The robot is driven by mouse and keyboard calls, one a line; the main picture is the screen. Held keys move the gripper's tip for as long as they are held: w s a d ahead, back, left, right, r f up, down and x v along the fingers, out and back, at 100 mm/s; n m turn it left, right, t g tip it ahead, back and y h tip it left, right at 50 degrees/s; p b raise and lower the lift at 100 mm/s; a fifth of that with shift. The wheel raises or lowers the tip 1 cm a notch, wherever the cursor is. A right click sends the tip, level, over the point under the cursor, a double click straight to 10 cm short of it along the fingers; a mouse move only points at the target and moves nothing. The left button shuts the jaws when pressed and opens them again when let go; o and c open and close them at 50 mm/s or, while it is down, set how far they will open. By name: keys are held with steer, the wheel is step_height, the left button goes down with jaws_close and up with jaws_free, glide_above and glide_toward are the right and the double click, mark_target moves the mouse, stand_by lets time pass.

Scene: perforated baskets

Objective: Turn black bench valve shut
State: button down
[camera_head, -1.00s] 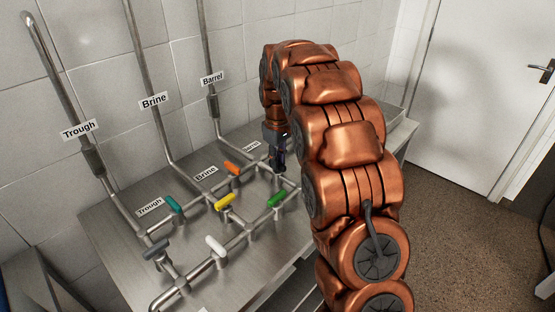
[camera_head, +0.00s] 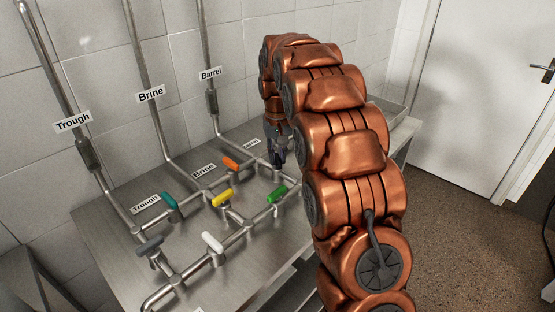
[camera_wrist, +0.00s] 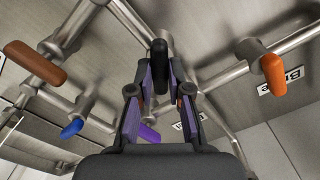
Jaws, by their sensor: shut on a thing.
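The black bench valve handle (camera_wrist: 160,62) shows in the wrist view between the two fingertips of my gripper (camera_wrist: 159,82), on a metal pipe of the bench. The fingers, with purple pads, are shut on it. In the head view my gripper (camera_head: 277,158) is at the back right of the pipework, under the bent arm. There the black handle cannot be told apart from the dark fingers. I cannot tell how far the handle is turned.
Near my gripper are an orange handle (camera_head: 231,163) and a green handle (camera_head: 278,194). Yellow (camera_head: 222,196), teal (camera_head: 170,201), white (camera_head: 212,242) and grey (camera_head: 150,245) handles stand further left. A tiled wall with riser pipes (camera_head: 152,110) is behind. Open floor (camera_head: 465,240) lies right.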

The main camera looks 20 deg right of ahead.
mark_target(277, 158)
steer(key=m+b, duration=0.1)
steer(key=m, duration=0.4)
steer(key=shift+m, duration=0.3)
steer(key=m+b, duration=0.1)
steer(key=m, duration=0.3)
steer(key=shift+m, duration=0.7)
steer(key=c, duration=1.1)
jaws_free()
steer(key=shift+r, duration=0.1)
steer(key=shift+r, duration=3.7)
